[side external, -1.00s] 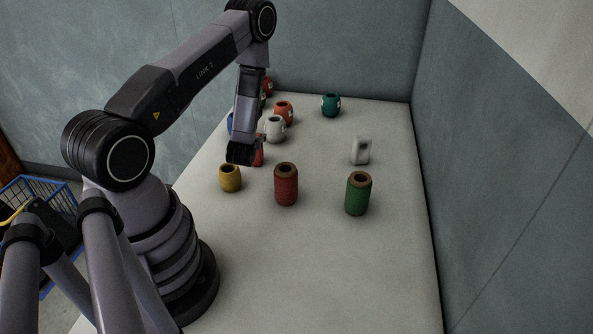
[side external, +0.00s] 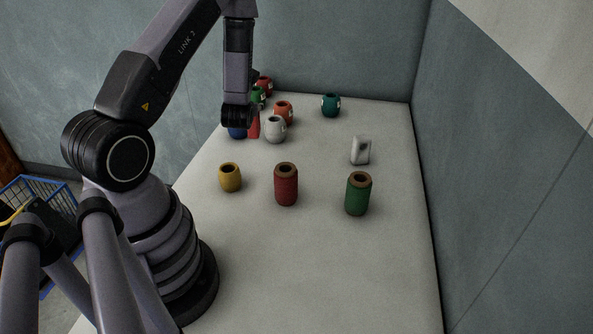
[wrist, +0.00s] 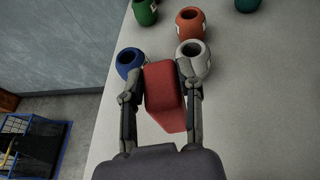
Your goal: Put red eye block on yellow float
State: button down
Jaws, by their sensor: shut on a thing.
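My gripper (wrist: 160,92) is shut on the red eye block (wrist: 164,92), with one finger on each side of it in the wrist view. In the side view the red block (side external: 254,126) shows as a narrow strip beside my gripper (side external: 240,122), partly hidden by it; it appears to be held above the table. No hole in the block can be made out. The yellow float (side external: 230,178) stands upright on the table, nearer the side camera than my gripper and apart from it. The yellow float does not show in the wrist view.
A blue float (wrist: 130,63) and a white float (wrist: 194,58) stand close behind the held block.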

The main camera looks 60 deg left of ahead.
jog(key=s+d+r+n+g+y, duration=0.1)
jog(key=s+d+r+n+g, duration=0.15)
jog(key=s+n+g, duration=0.35)
jog(key=s+d+r+n+g+y, duration=0.1)
jog(key=s+d+r+n+g, duration=0.15)
jog(key=s+n+g, duration=0.35)
jog(key=shift+g, duration=0.3)
jog(key=f, duration=0.5)
jog(key=w+f, duration=0.1)
jog(key=f, duration=0.2)
jog(key=shift+d, duration=0.4)
jog(key=shift+m, duration=0.3)
jog(key=c, duration=0.7)
grip_release()
jog(key=shift+f+h, duration=0.1)
jog(key=shift+h, duration=0.2)
